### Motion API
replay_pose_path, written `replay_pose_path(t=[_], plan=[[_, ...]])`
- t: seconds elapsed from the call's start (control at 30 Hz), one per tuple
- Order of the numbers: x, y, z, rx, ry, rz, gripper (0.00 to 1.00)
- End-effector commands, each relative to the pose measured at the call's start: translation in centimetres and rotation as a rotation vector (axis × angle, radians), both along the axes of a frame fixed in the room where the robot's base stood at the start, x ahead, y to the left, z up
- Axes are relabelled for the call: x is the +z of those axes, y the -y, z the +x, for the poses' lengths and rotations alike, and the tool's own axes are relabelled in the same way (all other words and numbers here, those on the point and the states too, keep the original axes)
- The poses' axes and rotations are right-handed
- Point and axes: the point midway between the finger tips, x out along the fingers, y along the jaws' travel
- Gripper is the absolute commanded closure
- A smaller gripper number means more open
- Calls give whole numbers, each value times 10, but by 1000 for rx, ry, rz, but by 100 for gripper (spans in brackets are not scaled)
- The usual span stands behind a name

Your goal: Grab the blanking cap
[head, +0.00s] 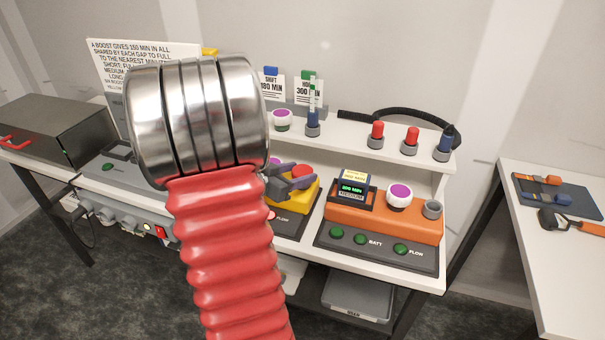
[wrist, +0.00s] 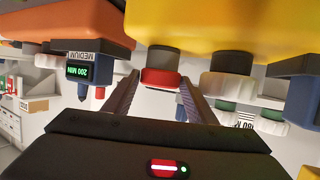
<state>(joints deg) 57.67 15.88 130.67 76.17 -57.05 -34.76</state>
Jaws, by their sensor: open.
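A red cap (head: 303,170), which I take for the blanking cap, sits on top of the yellow unit (head: 307,193), partly hidden by my gripper. In the upside-down wrist view, the red cap (wrist: 160,78) is on a grey collar of the yellow unit (wrist: 205,22). My gripper (head: 289,182) is at the near left of the cap, and my arm hides much of the unit. In the wrist view my gripper (wrist: 160,88) is open, with one finger on each side of the cap. I cannot tell whether the fingers touch it.
The orange unit (head: 370,218) stands close on the right, with a purple-and-white round part (head: 399,195) on top. The shelf (head: 355,143) behind carries red and blue capped parts and a black hose (head: 400,117). A grey bin (head: 356,298) is below.

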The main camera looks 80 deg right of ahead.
Motion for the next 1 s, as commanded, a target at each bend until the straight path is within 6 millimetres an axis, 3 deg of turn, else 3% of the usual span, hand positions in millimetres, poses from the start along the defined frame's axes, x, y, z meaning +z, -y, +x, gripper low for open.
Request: replay_pose_path(t=[0.3, 0.77, 1.0], plan=[[0, 0, 0, 0, 0, 0, 49], [0, 0, 1, 1, 0, -1, 80], [3, 0, 1, 1, 1, -1, 80]])
